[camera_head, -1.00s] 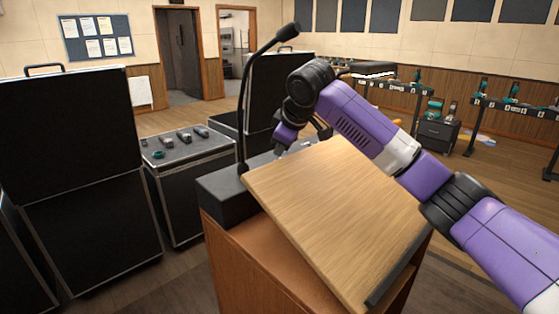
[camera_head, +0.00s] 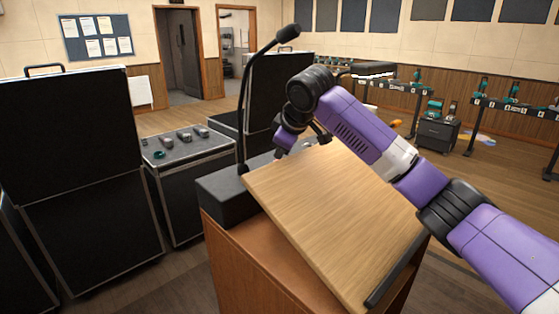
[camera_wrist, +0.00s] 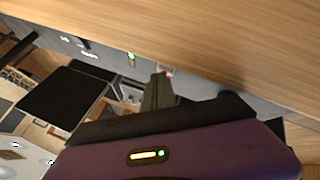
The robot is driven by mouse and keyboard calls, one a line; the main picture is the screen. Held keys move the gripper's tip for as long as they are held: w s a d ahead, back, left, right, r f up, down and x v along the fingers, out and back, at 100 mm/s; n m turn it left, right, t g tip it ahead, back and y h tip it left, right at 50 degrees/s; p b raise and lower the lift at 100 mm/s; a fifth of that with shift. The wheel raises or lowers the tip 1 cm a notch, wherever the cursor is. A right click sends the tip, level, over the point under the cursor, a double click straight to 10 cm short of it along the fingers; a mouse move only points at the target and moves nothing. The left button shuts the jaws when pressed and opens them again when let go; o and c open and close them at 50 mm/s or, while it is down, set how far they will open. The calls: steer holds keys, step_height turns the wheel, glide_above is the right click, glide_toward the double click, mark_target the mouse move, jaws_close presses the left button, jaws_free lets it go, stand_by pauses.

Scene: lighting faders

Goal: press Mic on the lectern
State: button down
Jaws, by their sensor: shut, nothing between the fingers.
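The lectern (camera_head: 335,215) has a slanted wooden top, with a dark panel box (camera_head: 222,198) along its far edge and a gooseneck microphone (camera_head: 245,110) rising from it. In the wrist view a grey panel strip (camera_wrist: 105,62) carries small pale marks, a control with a green light (camera_wrist: 131,58) and a small reddish spot (camera_wrist: 167,73). No label is readable, so I cannot tell which control is Mic. My gripper (camera_head: 279,155) points down over the panel. In the wrist view its shut, empty fingertips (camera_wrist: 160,77) are at the reddish spot, partly covering it; contact cannot be told.
The microphone stem stands just left of my gripper. Black flight cases (camera_head: 85,185) stand at left, one with several small devices on top (camera_head: 185,145). Stands with teal lamps (camera_head: 515,105) are at the back right. Open floor lies behind the lectern.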

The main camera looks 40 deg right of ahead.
steer(key=shift+r+p, duration=0.45)
steer(key=shift+r, duration=0.1)
step_height(320, 180, up, 6)
steer(key=p, duration=0.5)
steer(key=shift+p, duration=0.3)
